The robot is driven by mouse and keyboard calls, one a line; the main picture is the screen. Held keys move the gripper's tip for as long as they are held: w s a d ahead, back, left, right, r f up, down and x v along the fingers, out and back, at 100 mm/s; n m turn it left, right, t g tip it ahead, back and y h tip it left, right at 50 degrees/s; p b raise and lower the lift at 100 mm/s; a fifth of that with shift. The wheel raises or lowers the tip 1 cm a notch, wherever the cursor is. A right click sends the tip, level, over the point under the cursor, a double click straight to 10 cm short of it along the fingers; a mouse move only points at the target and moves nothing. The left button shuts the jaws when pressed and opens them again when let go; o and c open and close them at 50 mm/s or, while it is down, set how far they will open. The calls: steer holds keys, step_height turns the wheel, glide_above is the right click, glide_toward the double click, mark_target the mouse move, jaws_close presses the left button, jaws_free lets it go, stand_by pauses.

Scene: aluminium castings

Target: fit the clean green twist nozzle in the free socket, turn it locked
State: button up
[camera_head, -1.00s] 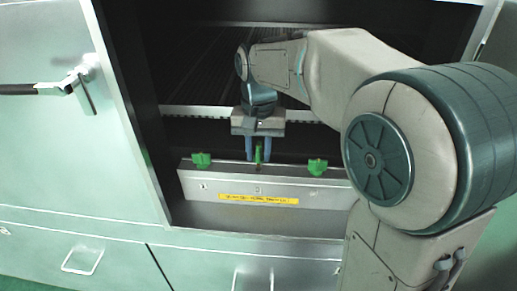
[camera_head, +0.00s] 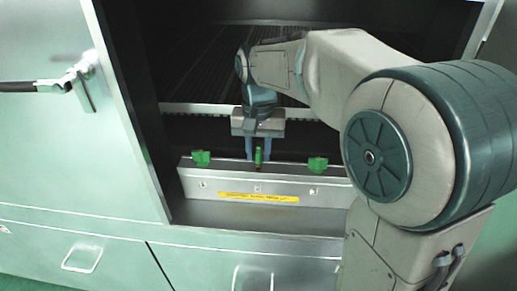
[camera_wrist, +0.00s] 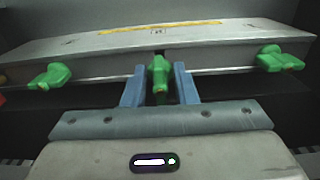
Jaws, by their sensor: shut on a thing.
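My gripper (camera_head: 258,150) points down at the middle of the metal bar and is shut on a green twist nozzle (camera_head: 258,155). In the wrist view, the nozzle (camera_wrist: 159,75) stands between the blue fingers (camera_wrist: 159,88), against the bar's edge. Its lower end is hidden, so I cannot tell how deep it sits or whether it is locked. The metal bar (camera_head: 228,185) carries a yellow label and small marks. A second green nozzle (camera_head: 201,158) sits on the bar at left, and a third (camera_head: 317,164) at right.
The bar stands inside a dark cabinet opening, on a metal ledge (camera_head: 250,217). The cabinet's left frame (camera_head: 128,110) is close on that side. A slatted rack (camera_head: 205,65) lies behind. In the wrist view, a small red thing (camera_wrist: 2,101) shows at the left edge.

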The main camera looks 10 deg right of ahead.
mark_target(259, 148)
steer(key=shift+f+b, duration=0.6)
steer(key=shift+f, duration=0.5)
steer(key=o, duration=1)
steer(key=shift+o, duration=0.2)
steer(key=shift+r+p, duration=0.55)
steer(key=shift+r, duration=3.2)
